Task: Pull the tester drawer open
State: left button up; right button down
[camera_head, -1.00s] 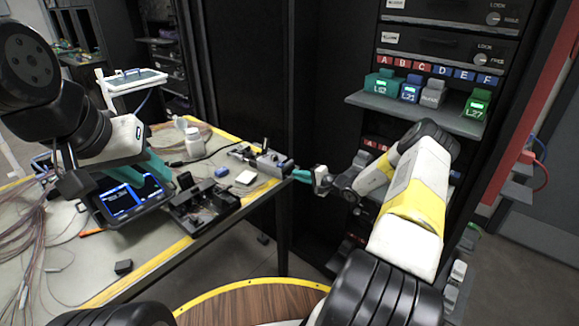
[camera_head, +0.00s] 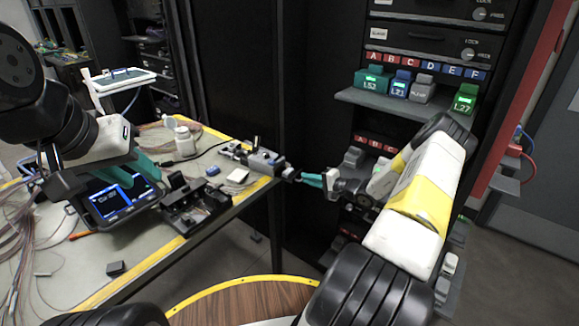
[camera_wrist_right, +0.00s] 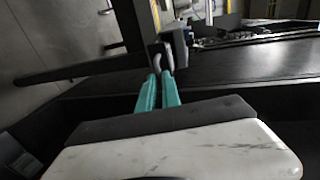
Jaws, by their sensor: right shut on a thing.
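The tester (camera_head: 264,160), a small grey box, sits at the right edge of the table. A short dark drawer part (camera_head: 289,174) sticks out from its right end. My right gripper (camera_head: 303,177) is shut on the end of that part, with teal fingers. In the right wrist view, the fingers (camera_wrist_right: 159,82) are close together on a small grey handle (camera_wrist_right: 158,60); the inside of the drawer is hidden. My left gripper (camera_head: 120,172) is above the left part of the table, by a device with a blue screen (camera_head: 125,200). Its fingers look apart.
A rack (camera_head: 420,70) with a shelf (camera_head: 400,104) of labelled modules stands to the right, close to my right arm. A black splicing device (camera_head: 195,205), a white bottle (camera_head: 185,142) and cables lie on the table (camera_head: 150,255). Floor shows right of the table edge.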

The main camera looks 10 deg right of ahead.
jog(key=c, duration=1.5)
grip_release()
jog(key=shift+c, duration=0.2)
jog(key=v, duration=0.8)
jog(key=shift+w, duration=0.1)
